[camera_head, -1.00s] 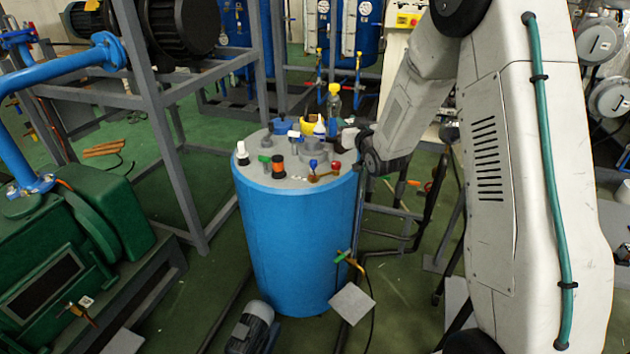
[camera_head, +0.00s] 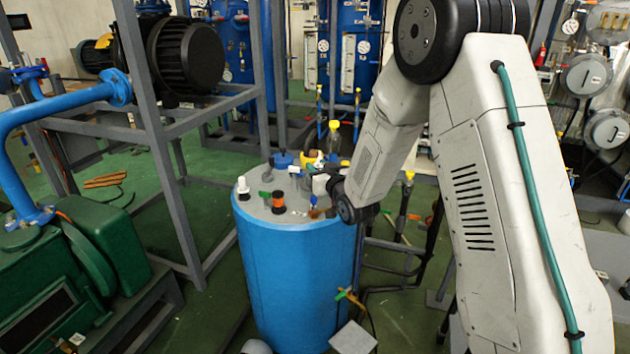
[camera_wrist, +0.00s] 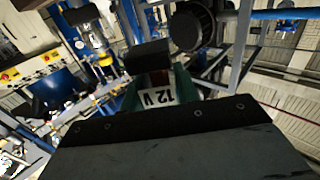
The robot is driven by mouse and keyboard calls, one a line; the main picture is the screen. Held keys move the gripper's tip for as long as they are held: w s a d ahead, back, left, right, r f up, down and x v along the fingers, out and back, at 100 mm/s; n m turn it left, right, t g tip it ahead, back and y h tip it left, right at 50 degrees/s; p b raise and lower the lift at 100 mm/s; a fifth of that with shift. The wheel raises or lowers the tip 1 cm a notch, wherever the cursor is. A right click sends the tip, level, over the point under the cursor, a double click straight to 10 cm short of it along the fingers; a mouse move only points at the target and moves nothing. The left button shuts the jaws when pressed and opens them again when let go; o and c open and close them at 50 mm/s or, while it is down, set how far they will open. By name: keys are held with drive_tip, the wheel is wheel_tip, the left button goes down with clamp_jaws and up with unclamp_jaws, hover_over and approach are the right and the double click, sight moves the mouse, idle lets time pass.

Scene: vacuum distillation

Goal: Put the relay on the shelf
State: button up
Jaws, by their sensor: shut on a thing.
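The relay (camera_wrist: 160,97) is a small dark green block with a white label reading "12 V". In the wrist view it sits between the two dark fingers of my gripper (camera_wrist: 153,82), which is shut on it. The label appears upside down there. In the head view my arm reaches down toward the right rim of the blue drum. The gripper and the relay cannot be made out clearly there. I cannot pick out the shelf for certain in either view.
The blue drum (camera_head: 295,270) carries several small items on its grey top, among them a white bottle (camera_head: 242,187) and an orange-and-black spool (camera_head: 278,202). A grey steel frame (camera_head: 180,195) and green machine (camera_head: 90,275) stand left. Green floor shows between.

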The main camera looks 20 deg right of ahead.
drive_tip(key=shift+s+a+f, duration=0.15)
drive_tip(key=shift+a, duration=0.5)
drive_tip(key=shift+d+f, duration=0.1)
drive_tip(key=shift+f, duration=1.55)
drive_tip(key=shift+f, duration=0.45)
drive_tip(key=o, duration=1)
